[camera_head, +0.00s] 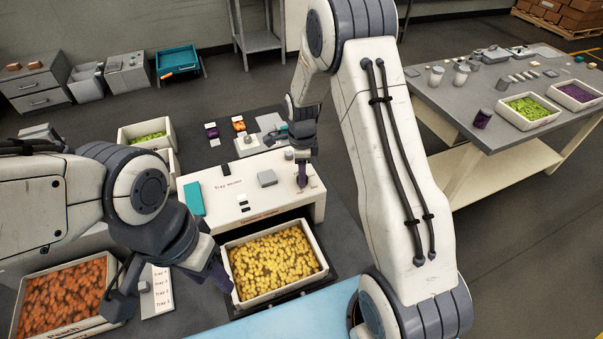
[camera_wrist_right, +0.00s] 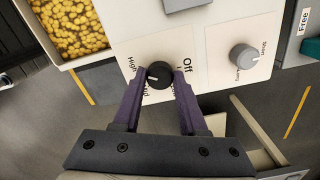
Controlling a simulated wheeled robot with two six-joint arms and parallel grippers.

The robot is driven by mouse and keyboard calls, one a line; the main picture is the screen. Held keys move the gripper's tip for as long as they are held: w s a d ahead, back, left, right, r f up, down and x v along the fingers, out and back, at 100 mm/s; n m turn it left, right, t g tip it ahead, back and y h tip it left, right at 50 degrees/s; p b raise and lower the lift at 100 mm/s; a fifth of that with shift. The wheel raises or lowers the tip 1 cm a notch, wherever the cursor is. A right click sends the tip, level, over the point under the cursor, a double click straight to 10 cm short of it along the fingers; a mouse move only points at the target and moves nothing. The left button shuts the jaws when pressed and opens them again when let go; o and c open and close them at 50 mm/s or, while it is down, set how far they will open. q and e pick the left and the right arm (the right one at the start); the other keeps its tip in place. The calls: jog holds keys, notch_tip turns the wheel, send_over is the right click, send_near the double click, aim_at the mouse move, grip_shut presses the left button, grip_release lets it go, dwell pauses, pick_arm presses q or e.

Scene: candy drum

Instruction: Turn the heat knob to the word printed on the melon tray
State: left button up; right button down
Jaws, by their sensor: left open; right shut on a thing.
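The black heat knob (camera_wrist_right: 159,74) sits on a white label card on the front of the white tray heater (camera_head: 228,183). "Off" and "High" read beside it; other words are partly covered by the fingers. Its white mark points roughly left in the right wrist view. My right gripper (camera_wrist_right: 159,80) is shut on this knob, a purple finger on each side; it also shows in the head view (camera_head: 302,178). My left gripper (camera_head: 214,278) is open, beside the tray of yellow candies (camera_head: 232,283). I cannot tell which tray is the melon one.
A grey knob (camera_wrist_right: 243,56) with "Short" printed near it stands beside the heat knob. A tray of orange candies (camera_head: 18,317) and a card of tray names (camera_head: 158,290) lie at front left. Trays of green candies stand behind (camera_head: 157,143) and on the right table (camera_head: 505,119).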

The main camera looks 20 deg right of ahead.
jog(key=shift+c, duration=2.2)
grip_release()
jog(key=shift+r, duration=0.15)
notch_tip(320, 180, up, 10)
jog(key=b, duration=0.1)
jog(key=shift+r+b, duration=0.2)
jog(key=shift+b, duration=0.2)
